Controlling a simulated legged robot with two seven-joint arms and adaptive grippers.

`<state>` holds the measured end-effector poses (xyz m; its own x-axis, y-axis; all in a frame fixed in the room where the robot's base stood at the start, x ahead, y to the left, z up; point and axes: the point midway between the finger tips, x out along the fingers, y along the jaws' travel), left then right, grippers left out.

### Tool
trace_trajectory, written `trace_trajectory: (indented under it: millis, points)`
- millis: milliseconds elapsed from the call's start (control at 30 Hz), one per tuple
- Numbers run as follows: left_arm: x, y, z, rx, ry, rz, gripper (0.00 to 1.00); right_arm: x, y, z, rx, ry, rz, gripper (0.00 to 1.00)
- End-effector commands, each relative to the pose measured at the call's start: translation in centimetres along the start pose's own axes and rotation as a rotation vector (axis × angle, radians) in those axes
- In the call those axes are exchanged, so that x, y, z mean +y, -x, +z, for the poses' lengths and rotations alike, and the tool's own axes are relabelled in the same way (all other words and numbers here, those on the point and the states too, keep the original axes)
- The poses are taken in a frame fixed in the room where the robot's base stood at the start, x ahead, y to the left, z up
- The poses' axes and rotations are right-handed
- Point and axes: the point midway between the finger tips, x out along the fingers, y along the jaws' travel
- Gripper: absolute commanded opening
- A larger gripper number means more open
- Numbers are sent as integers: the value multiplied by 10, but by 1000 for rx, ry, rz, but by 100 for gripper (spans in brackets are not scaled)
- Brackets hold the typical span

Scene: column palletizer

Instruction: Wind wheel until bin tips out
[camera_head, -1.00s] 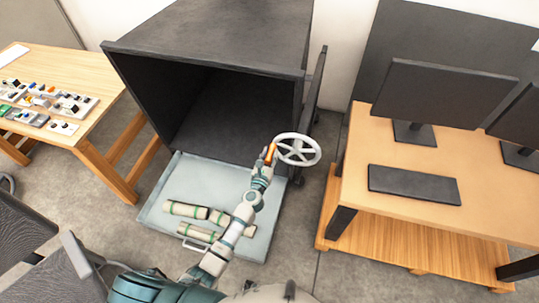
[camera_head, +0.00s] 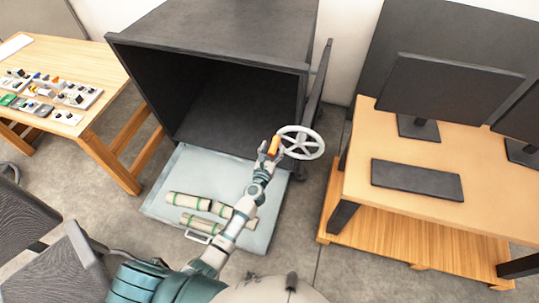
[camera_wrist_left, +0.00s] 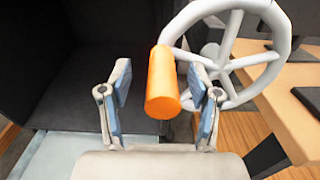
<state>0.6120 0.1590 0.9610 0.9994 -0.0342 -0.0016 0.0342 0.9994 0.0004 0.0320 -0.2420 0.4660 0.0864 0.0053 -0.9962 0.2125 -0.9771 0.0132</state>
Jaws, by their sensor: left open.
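The white spoked wheel (camera_head: 302,142) stands at the right side of the dark bin (camera_head: 207,55). It carries an orange handle (camera_head: 274,145) on the left of its rim. The bin's open mouth faces me and its inside is dark. My left gripper (camera_head: 267,158) is at the orange handle. In the left wrist view, its fingers (camera_wrist_left: 165,92) are open, one on each side of the handle (camera_wrist_left: 162,85), with gaps visible. The wheel's rim (camera_wrist_left: 222,78) shows behind and to the right. My right gripper is out of view.
A pale blue tray (camera_head: 165,200) lies below the bin's mouth and holds several beige rolls (camera_head: 188,201) with green bands. A desk with monitors (camera_head: 375,226) is at the right. A wooden table (camera_head: 105,65) with small parts is at the left. Dark chairs (camera_head: 65,270) are at lower left.

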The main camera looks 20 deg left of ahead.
Motion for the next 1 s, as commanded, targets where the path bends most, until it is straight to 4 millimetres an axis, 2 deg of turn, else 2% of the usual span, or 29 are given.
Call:
trace_trajectory:
  millis: [300,700,833,1000]
  points:
    - [0,43,1,1,0,0,62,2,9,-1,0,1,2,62]
    - [0,96,-1,2,2,0,62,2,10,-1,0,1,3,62]
    - [0,109,0,1,1,0,62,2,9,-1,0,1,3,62]
    - [0,114,0,0,0,0,62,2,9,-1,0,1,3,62]
